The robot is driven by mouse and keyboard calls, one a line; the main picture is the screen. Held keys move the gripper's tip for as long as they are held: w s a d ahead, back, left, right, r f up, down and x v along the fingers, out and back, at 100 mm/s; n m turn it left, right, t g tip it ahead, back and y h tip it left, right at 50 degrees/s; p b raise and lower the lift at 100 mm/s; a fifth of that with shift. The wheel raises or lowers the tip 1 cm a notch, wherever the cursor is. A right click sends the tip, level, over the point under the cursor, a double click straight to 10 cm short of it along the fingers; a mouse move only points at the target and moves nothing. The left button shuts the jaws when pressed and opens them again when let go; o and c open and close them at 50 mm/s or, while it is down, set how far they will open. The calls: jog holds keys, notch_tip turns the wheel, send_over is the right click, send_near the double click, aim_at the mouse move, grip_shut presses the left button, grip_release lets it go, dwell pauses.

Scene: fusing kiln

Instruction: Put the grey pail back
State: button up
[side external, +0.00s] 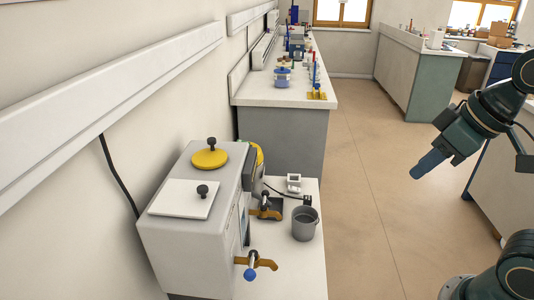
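The grey pail (304,226) stands upright on the white bench top (290,272), to the right of the kiln-like grey box. Its open mouth faces up, and I cannot see into its bottom. My gripper (426,167) is in the air at the right, apart from the pail and up and to the right of it in the picture. A blue-grey end piece points down and left. Its fingers are too small and unclear to tell whether they are open or shut.
The grey box (190,240) carries a yellow lid (210,158) and a white lid (183,198) with black knobs. A brown tap with a blue knob (250,274) and another brown tap (264,212) stick out toward the pail. A small white object (293,183) stands behind it.

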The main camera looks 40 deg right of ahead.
jog(key=shift+s+f+m, duration=0.1)
jog(key=shift+s+m, duration=0.3)
jog(key=shift+s, duration=0.7)
dwell(0.6)
